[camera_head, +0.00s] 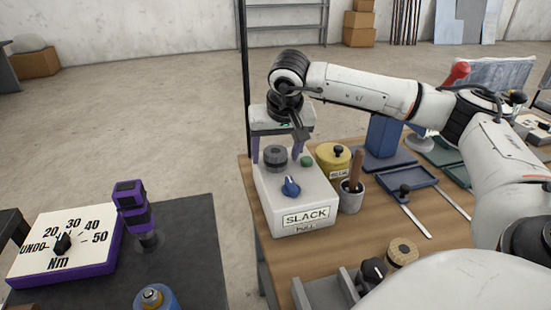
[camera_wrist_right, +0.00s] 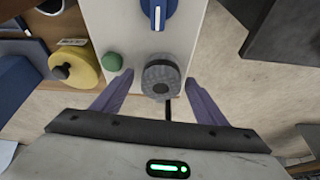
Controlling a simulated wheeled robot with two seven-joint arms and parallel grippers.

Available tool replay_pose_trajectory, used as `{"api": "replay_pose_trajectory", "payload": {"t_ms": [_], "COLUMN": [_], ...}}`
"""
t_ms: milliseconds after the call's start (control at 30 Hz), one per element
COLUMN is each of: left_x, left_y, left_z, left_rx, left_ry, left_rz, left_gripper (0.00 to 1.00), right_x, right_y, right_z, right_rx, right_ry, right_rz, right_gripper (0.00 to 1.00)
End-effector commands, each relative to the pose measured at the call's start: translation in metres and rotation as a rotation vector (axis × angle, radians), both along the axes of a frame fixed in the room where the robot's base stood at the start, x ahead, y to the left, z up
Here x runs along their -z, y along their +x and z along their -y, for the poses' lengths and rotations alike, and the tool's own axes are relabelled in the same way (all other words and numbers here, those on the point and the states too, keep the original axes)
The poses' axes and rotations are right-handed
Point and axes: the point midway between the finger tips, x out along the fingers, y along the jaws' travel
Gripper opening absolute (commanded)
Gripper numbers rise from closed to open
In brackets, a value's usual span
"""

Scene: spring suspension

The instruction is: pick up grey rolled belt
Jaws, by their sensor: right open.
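The grey rolled belt (camera_head: 275,156) sits on top of the white box labelled SLACK (camera_head: 305,196), at its far left corner. In the right wrist view the belt (camera_wrist_right: 160,72) shows as a dark grey roll with a round hub. My right gripper (camera_head: 277,150) is open and points down at the far end of the box. In the right wrist view its two purple fingers (camera_wrist_right: 160,80) stand on either side of the belt, with a gap on each side. Whether the fingertips are level with the belt is hard to tell. My left gripper is not in view.
On the box are a green button (camera_head: 306,160) and a blue knob (camera_head: 291,187). A yellow cylinder (camera_head: 333,158) and a grey cup (camera_head: 351,198) with a wooden handle stand close to its right. A dark table with a purple torque box (camera_head: 66,244) is at the left.

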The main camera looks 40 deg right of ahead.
Motion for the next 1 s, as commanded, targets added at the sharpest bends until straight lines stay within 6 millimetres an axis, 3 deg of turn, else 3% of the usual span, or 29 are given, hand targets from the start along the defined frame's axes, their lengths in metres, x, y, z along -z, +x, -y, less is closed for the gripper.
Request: {"api": "replay_pose_trajectory", "payload": {"t_ms": [67, 367, 667, 1000], "left_x": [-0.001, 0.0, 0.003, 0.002], "left_y": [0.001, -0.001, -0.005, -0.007], "left_z": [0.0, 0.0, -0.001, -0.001], "left_rx": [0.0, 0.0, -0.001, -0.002], "left_ry": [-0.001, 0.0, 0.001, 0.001], "left_rz": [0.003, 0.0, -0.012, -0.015], "left_gripper": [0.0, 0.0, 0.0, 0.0], "right_x": [0.0, -0.001, -0.01, -0.075], "right_y": [0.0, 0.0, 0.001, 0.001], "right_z": [0.0, 0.0, 0.0, -0.001], "right_rx": [0.0, 0.0, 0.0, -0.001], "right_ry": [0.0, 0.0, 0.0, 0.001], "right_rz": [0.0, 0.001, 0.005, 0.006], "right_gripper": [0.66, 0.17, 0.17, 0.17]}}
